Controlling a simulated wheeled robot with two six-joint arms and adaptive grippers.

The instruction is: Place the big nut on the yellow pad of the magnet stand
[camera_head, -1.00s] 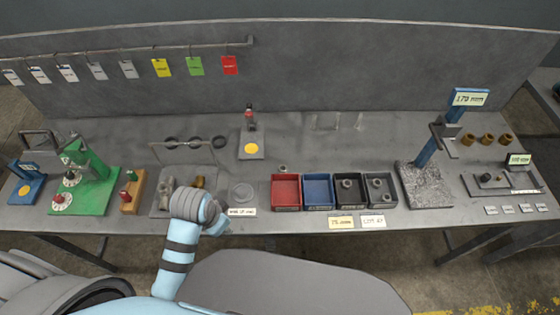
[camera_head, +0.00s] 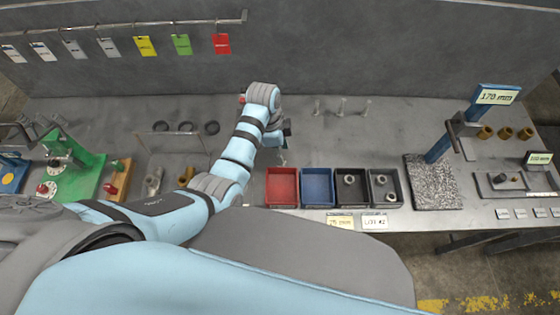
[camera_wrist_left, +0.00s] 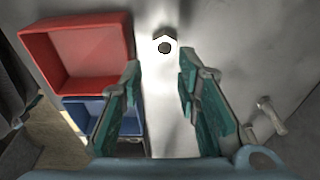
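A grey nut (camera_wrist_left: 165,46) lies on the bench beside the red bin in the left wrist view, just beyond my left fingertips and roughly in line with the gap between them. Whether it is the big nut, I cannot tell for certain. My left gripper (camera_wrist_left: 160,75) is open and empty, its teal fingers spread wide. In the head view my left gripper (camera_head: 284,142) points down behind the red bin. My right gripper is not in view.
The red bin (camera_head: 268,203), blue bin (camera_head: 304,204) and two black bins (camera_head: 338,203) stand in a row at the front; the black ones hold nuts. Small metal posts (camera_head: 341,106) stand behind. A blue gauge stand (camera_head: 440,148) is at right.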

